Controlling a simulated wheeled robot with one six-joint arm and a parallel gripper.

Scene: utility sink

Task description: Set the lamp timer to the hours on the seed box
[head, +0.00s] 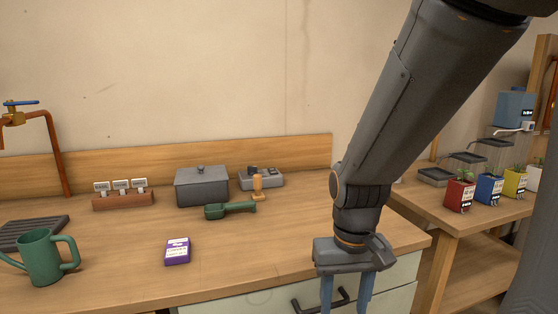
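A small purple and white box (177,252), which looks like the seed box, lies on the wooden counter left of my gripper. Its print is too small to read. I cannot tell for sure which thing is the lamp timer. A low grey device (261,182) with dark parts on top stands at the back of the counter, and a blue box (515,110) with a dark label is on the right-hand shelving. My gripper (346,296) points down at the counter's front edge. Its two fingers are apart with nothing seen between them; their tips are near the frame's bottom edge.
A green watering can (45,257), dark tray (33,232), label block (123,200), lidded grey bin (202,186), green scoop (229,210) and wooden stamp-like piece (258,188) stand on the counter. Several coloured pots (460,195) line the right bench. The counter's middle front is mostly clear.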

